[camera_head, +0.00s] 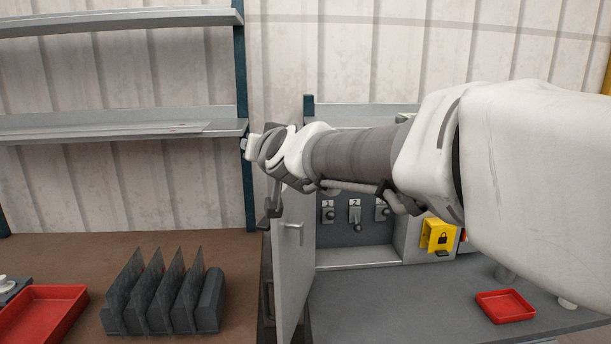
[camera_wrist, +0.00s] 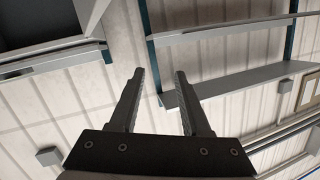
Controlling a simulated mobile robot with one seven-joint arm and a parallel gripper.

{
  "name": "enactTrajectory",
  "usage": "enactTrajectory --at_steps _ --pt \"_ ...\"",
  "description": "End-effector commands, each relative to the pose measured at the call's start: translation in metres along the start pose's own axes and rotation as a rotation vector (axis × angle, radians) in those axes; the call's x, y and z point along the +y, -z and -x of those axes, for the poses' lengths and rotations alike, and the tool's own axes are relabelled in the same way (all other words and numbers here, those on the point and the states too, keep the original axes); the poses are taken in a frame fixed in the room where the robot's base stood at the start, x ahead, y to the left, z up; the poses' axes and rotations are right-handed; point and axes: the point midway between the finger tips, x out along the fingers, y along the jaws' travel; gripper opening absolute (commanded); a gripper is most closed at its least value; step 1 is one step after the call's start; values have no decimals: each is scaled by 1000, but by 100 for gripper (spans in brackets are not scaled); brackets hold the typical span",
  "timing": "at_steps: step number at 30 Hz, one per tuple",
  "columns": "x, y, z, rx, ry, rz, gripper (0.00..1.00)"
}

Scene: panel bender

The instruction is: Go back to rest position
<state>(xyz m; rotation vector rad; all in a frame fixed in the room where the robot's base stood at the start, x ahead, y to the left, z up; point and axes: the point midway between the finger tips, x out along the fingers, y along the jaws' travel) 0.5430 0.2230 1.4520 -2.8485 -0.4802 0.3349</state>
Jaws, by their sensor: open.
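My white and grey arm reaches across the head view from the right. My gripper (camera_head: 269,205) hangs at its far end, pointing down, near the upper edge of the open grey cabinet door (camera_head: 292,250). I cannot tell in the head view whether it touches the door. In the wrist view my gripper (camera_wrist: 160,72) has its two dark fingers apart with nothing between them. Behind them are the pale ribbed wall (camera_wrist: 130,30) and metal shelves (camera_wrist: 240,85).
Red trays (camera_head: 506,306) (camera_head: 62,296) lie at right and left. A dark rack (camera_head: 165,318) with upright plates stands left of the door. Shelves (camera_head: 120,124) hang at upper left.

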Motion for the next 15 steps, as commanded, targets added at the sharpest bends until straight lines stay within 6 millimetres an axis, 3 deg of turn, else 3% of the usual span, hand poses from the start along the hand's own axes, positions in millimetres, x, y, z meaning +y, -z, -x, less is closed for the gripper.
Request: enactTrajectory --at_steps 1,5,15 --pt "15 -6 21 -47 -4 13 47" --pt "48 -41 75 -204 -26 43 47" --pt "135 -161 232 -629 -245 61 47"
